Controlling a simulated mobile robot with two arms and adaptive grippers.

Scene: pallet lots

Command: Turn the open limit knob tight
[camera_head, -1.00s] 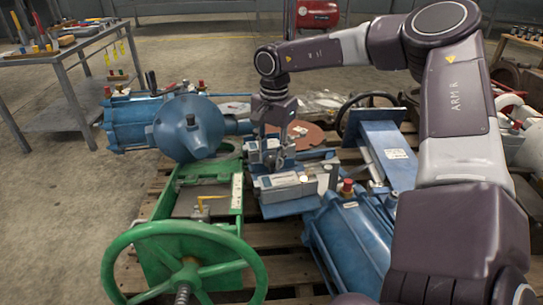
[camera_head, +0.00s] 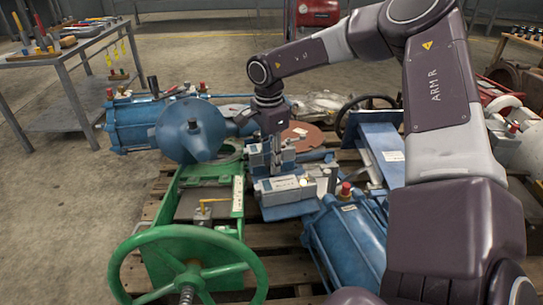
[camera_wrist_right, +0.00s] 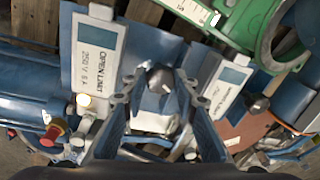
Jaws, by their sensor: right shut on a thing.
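My right gripper (camera_head: 276,160) points down over the grey-blue switch boxes in the middle of the pallet. In the right wrist view its two fingers are closed around a small grey knob (camera_wrist_right: 161,79), which shows between the fingertips. A white label plate reading OPEN LIMIT (camera_wrist_right: 98,55) lies left of the fingers. A second, slanted label plate (camera_wrist_right: 228,82) at the right also seems to read OPEN LIMIT. In the head view the near box (camera_head: 286,190) has a pale top label; the knob is hidden there by the gripper. My left gripper is not in view.
A green handwheel (camera_head: 186,265) and green frame stand in front, left of the boxes. A blue domed actuator (camera_head: 192,130) is close at the left. A blue cylinder (camera_head: 345,240) with a red cap lies at the right. A tool table (camera_head: 70,50) stands back left.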

